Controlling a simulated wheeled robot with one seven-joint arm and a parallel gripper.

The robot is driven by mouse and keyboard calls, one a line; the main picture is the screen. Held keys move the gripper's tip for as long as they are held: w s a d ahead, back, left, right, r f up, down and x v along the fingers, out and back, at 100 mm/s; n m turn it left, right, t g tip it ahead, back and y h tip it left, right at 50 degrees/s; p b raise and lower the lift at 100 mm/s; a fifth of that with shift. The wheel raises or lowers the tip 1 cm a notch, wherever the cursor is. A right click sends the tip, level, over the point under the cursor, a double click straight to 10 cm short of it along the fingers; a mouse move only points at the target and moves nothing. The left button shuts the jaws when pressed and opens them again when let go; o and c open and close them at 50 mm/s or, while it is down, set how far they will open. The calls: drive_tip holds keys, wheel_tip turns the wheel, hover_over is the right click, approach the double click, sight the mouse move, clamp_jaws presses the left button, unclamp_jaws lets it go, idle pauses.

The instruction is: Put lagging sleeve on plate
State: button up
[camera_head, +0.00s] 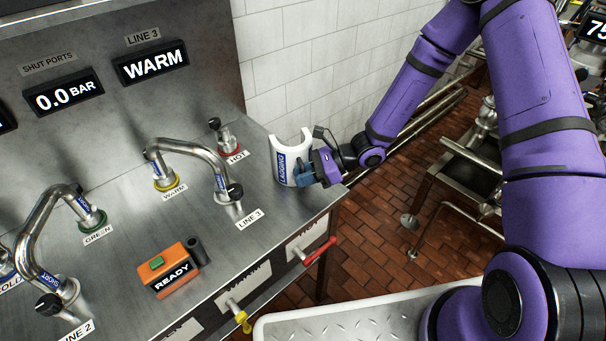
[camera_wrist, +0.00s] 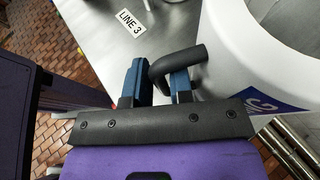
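The lagging sleeve (camera_head: 291,160) is a white, open-topped shell with a notch in its rim and a blue label reading LAGGING. It appears upright at the right corner of the steel bench. In the wrist view the sleeve (camera_wrist: 262,50) fills the upper right, with its black bent handle (camera_wrist: 178,62) reaching left. My gripper (camera_head: 314,170) is on the sleeve's right side; in the wrist view its blue fingers (camera_wrist: 157,85) stand close on either side of the handle and look shut on it. I cannot single out the plate with certainty.
The bench (camera_head: 125,212) carries bent steel pipes (camera_head: 200,152), a HOT port (camera_head: 222,133) behind left of the sleeve, and an orange READY box (camera_head: 173,270). A red lever (camera_head: 318,251) juts from the front. A white-rimmed tread-plate tray (camera_head: 350,328) is at the bottom.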

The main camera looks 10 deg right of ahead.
drive_tip(key=shift+o, duration=1.2)
drive_tip(key=shift+r, duration=0.2)
drive_tip(key=v, duration=1.2)
drive_tip(key=s+d+r+n+h, duration=0.2)
drive_tip(key=s+r+n+h, duration=0.3)
drive_tip(key=r, duration=0.5)
drive_tip(key=s+d+r+n+h, duration=0.25)
drive_tip(key=s+r+n, duration=0.3)
drive_tip(key=r, duration=0.45)
drive_tip(key=s+d+r+n+t+h, duration=0.2)
drive_tip(key=s+d+r+n+h, duration=0.1)
drive_tip(key=s+r, duration=0.3)
drive_tip(key=s+d+r+n+t+h, duration=0.3)
drive_tip(key=s+r, duration=0.3)
drive_tip(key=s, duration=0.2)
drive_tip(key=shift+s+r+n, duration=0.15)
drive_tip(key=shift+r+n, duration=0.25)
drive_tip(key=shift+n, duration=0.35)
